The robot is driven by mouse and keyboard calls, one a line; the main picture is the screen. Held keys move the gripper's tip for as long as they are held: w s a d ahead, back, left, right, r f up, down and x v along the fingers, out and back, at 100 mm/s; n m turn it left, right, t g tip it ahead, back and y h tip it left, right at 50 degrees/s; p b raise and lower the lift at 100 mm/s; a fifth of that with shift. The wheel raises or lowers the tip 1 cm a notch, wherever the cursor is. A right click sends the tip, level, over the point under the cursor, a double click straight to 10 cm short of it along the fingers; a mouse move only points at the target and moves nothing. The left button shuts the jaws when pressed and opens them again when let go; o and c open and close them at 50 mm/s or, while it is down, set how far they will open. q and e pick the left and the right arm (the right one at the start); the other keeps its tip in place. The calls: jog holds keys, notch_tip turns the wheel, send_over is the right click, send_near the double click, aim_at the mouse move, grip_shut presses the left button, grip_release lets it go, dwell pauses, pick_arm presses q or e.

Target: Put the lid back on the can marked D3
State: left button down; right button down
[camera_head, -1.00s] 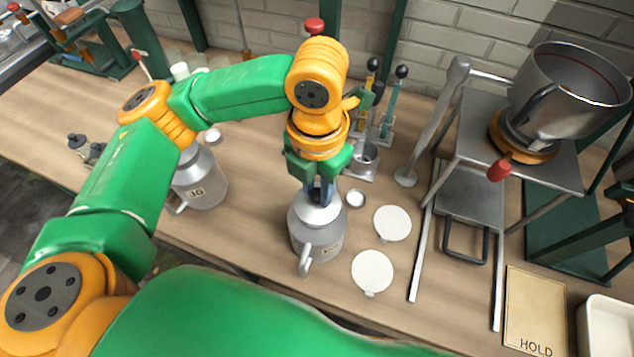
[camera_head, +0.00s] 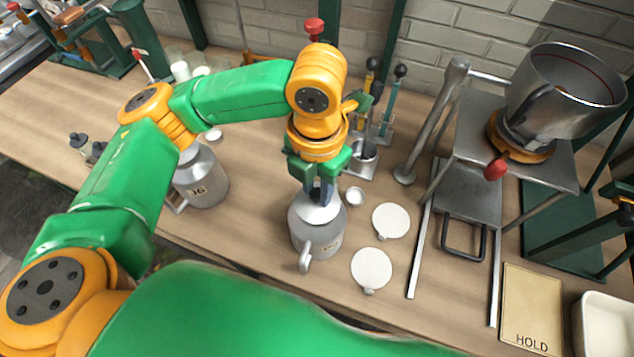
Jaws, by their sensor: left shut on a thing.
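A grey metal can (camera_head: 316,240) with a sloping shoulder and a side handle stands upright at the centre of the bench. Its label is turned aside and too small to read. My left gripper (camera_head: 320,194) points straight down at the can's mouth and is shut on what appears to be the can's lid. The fingers mostly hide the lid, so I cannot tell whether it is seated. A second can (camera_head: 203,182), whose label seems to read J6, stands to the left, partly behind my arm. My right gripper is out of view.
Two pale discs (camera_head: 391,221) (camera_head: 371,268) and a small round cap (camera_head: 355,196) lie right of the can. A rack of dippers (camera_head: 378,125) stands behind. A metal stand with a pot (camera_head: 568,90), a HOLD board (camera_head: 532,310) and a white tray (camera_head: 604,325) are at right.

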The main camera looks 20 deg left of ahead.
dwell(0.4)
pick_arm(q)
jog(key=shift+p, duration=0.35)
jog(key=shift+c, duration=0.4)
grip_release()
notch_tip(320, 180, up, 5)
jog(key=p, duration=0.6)
jog(key=shift+r+p, duration=0.35)
jog(key=shift+r, duration=0.65)
